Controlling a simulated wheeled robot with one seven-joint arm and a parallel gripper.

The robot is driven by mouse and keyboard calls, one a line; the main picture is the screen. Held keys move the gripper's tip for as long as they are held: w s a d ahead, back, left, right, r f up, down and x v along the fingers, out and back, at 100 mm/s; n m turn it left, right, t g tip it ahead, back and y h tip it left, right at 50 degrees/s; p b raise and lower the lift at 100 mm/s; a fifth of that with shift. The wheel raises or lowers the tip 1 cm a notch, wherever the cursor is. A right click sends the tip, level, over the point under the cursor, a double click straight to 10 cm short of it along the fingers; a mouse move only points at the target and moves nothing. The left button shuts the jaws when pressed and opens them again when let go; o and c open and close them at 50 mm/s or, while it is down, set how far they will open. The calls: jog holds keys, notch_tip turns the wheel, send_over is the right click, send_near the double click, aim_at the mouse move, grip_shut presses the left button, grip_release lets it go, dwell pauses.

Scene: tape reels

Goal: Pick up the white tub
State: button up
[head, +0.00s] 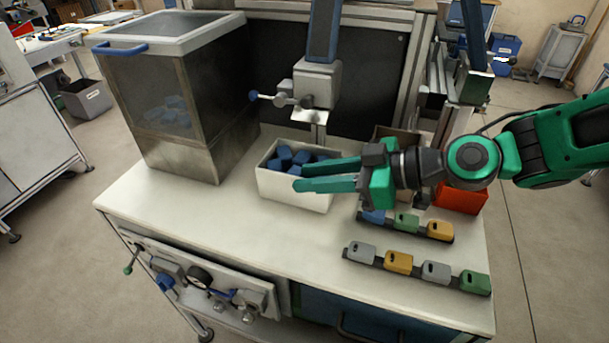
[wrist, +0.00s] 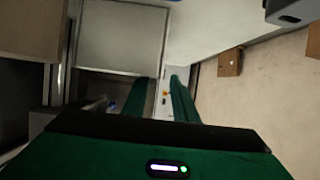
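The white tub (head: 276,187) stands on the pale worktop in the middle of the head view. It is an open box with several blue pieces (head: 284,155) inside. My green gripper (head: 298,177) reaches in from the right, its two fingers spread apart with nothing between them. In the head view the fingers overlap the right part of the tub and hide some of its rim and front wall. I cannot tell whether they touch it. In the wrist view the two fingers (wrist: 160,92) show apart, and I cannot make out the tub there.
A tall bin with clear sides (head: 160,110) stands left of the tub. A grey machine head (head: 316,84) hangs just behind it. A red box (head: 460,198) and two rails of coloured blocks (head: 398,262) lie right. The worktop's front left is clear.

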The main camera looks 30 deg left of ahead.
send_over(293, 203)
jog(key=shift+w+a+f, duration=0.15)
jog(key=shift+w+f, duration=0.05)
jog(key=shift+f, duration=0.9)
grip_shut()
